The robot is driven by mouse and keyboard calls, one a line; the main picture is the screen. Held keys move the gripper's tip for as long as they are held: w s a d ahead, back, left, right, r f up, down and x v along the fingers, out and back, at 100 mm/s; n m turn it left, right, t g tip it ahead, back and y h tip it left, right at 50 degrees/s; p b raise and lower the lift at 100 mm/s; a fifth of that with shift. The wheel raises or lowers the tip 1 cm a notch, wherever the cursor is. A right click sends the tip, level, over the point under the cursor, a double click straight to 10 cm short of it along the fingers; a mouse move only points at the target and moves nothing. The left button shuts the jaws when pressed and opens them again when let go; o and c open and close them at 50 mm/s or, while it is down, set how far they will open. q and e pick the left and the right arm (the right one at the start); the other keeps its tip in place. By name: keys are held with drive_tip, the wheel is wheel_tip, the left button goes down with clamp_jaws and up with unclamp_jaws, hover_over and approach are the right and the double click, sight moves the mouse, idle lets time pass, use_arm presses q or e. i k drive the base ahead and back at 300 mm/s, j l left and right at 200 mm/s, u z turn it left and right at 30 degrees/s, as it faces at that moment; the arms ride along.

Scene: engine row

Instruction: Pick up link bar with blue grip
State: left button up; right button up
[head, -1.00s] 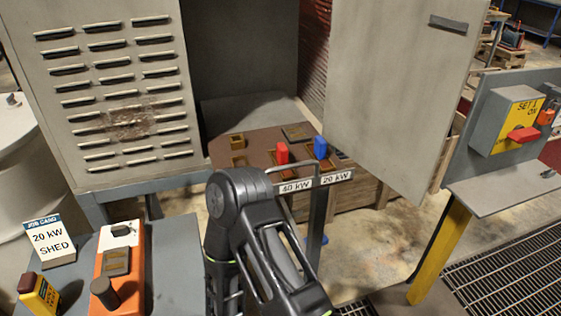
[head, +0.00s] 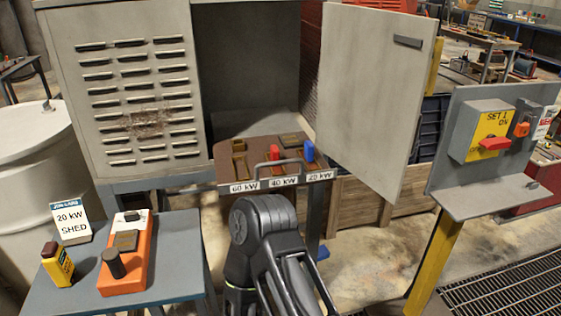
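The link bar with blue grip (head: 308,151) stands on the brown board (head: 226,152) in the open cabinet, behind the 20 kW label (head: 318,177). A red grip (head: 283,142) stands to its left, behind the 40 kW label (head: 283,183). The bar's lower part is too small to make out clearly. One of my dark arms rises at the bottom centre, in front of the board and apart from the blue grip. Neither gripper's fingers show.
The cabinet's open door (head: 372,100) hangs right of the board. A metal handle (head: 278,163) runs along the board's front. A side table (head: 180,245) at left holds an orange device (head: 128,262), a yellow tester (head: 58,266) and a job card (head: 70,222). A switch post (head: 437,258) stands at right.

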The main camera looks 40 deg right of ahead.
sight(307, 153)
drive_tip(key=z, duration=1.55)
